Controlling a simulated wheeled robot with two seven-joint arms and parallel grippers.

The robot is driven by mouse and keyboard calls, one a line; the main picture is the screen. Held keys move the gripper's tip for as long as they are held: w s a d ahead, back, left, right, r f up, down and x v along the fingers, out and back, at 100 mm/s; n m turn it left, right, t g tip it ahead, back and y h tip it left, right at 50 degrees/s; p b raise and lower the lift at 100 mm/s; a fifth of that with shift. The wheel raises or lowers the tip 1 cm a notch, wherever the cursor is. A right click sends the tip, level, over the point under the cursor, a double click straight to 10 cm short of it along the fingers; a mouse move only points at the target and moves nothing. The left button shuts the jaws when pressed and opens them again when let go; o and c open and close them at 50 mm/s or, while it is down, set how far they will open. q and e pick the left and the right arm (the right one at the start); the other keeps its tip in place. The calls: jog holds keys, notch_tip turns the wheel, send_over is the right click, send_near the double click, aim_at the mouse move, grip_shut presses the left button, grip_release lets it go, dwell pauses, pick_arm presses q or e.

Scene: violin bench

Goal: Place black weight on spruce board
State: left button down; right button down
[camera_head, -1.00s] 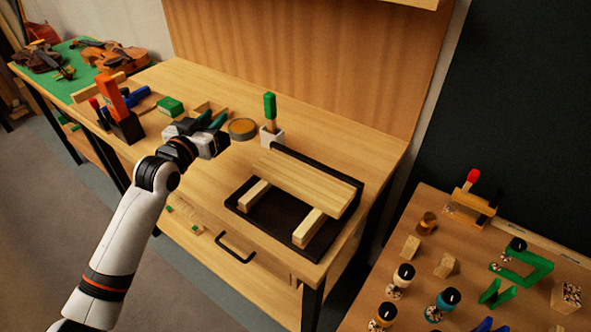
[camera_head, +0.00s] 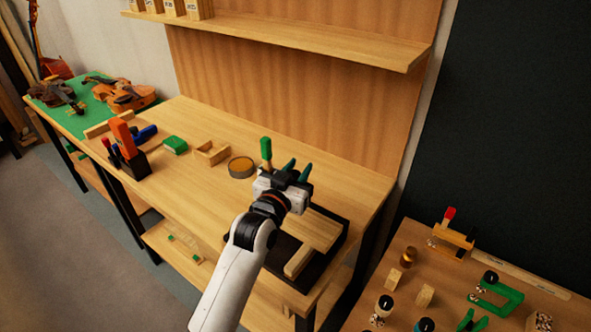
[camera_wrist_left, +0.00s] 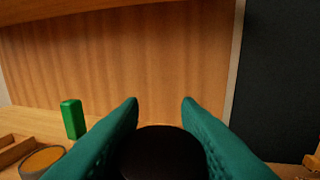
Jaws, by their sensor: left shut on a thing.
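My left gripper (camera_head: 297,168) has teal fingers and is above the black tray with the spruce board. In the left wrist view its fingers (camera_wrist_left: 162,103) are shut on the black weight (camera_wrist_left: 163,155), a dark round piece low between them. In the head view I cannot make out the weight. The spruce board (camera_head: 318,228), pale wood, lies across two pale wooden blocks in the tray. My arm and hand hide its left part. My right gripper is not in view.
The black tray (camera_head: 341,246) sits at the bench's right end. A green-handled tool (camera_head: 266,150) stands behind my gripper, with a round amber-topped tin (camera_head: 240,167) to its left. A green block (camera_head: 175,145) and tool holder (camera_head: 133,163) stand further left. A second table (camera_head: 450,290) is at right.

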pick_arm(q)
jog(key=shift+f, duration=2.65)
jog(key=c, duration=1.4)
grip_release()
jog(key=shift+f, duration=0.35)
jog(key=shift+c, duration=0.2)
jog(key=o, duration=0.4)
jog(key=shift+s, duration=0.1)
jog(key=shift+r, duration=0.15)
jog(key=b+v, duration=0.1)
jog(key=v, duration=1.1)
